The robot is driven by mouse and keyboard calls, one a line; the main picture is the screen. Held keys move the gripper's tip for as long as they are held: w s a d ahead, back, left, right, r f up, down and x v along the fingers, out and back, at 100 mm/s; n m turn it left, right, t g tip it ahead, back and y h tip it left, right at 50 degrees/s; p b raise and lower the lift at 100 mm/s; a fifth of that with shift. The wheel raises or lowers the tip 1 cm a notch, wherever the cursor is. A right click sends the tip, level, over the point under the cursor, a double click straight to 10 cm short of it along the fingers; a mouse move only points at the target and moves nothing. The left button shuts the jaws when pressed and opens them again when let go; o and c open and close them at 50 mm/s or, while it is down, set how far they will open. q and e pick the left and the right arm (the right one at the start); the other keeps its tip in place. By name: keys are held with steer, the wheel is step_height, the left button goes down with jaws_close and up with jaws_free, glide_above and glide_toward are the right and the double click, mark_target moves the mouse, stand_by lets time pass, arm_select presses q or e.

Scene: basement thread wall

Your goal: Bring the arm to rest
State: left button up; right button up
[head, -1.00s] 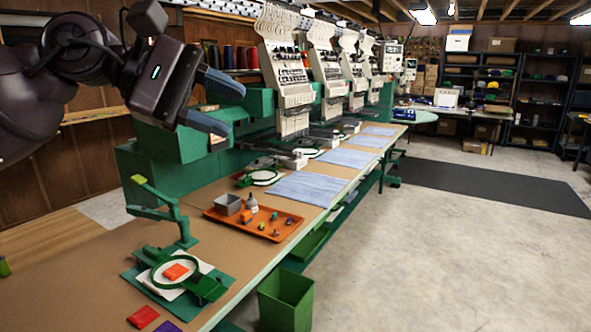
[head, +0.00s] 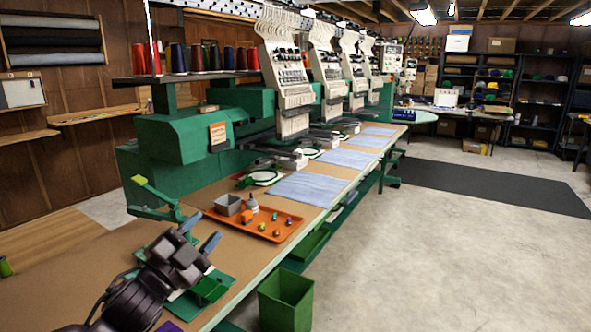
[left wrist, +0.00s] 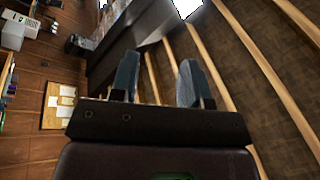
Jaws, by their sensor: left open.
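My left gripper (head: 202,230) is low over the near left part of the worktable in the head view, in front of the green hoop fixture (head: 208,290). Its two blue-grey fingers are apart with nothing between them. In the left wrist view the open fingers (left wrist: 159,78) point towards the ceiling beams and the wood wall. My arm and gripper hide most of the hoop fixture, so I cannot see the orange patch in it. My right gripper is not in view.
An orange tray (head: 262,237) with a grey box and small items lies beyond the gripper. The green embroidery machine (head: 180,140) stands behind. A green bin (head: 286,300) stands beside the table's right edge. The floor on the right is clear.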

arm_select(q)
steer(key=s+a+f+n+g+y, duration=0.1)
steer(key=s+a+f+n+y, duration=0.15)
steer(key=f, duration=0.45)
steer(key=s+a+f+n+g+y, duration=0.1)
steer(key=s+f+n+y, duration=0.2)
steer(key=f, duration=0.4)
steer(key=s+a+f+n+g+y, duration=0.1)
steer(key=s+a+f+n, duration=0.2)
steer(key=f, duration=0.4)
steer(key=s+a+f+n+g+y, duration=0.1)
steer(key=s+f+n+g, duration=0.1)
steer(key=s+f, duration=0.6)
steer(key=s+a+f+n+g+y, duration=0.2)
steer(key=s+f+n, duration=0.2)
steer(key=s+f, duration=0.4)
steer(key=s, duration=0.6)
steer(key=shift+s+a+f+g, duration=0.2)
steer(key=shift+a+f+g, duration=0.1)
steer(key=shift+g, duration=0.1)
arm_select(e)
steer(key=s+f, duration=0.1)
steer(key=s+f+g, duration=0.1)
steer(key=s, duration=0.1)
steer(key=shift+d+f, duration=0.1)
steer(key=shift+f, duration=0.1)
arm_select(q)
steer(key=shift+n+y, duration=0.25)
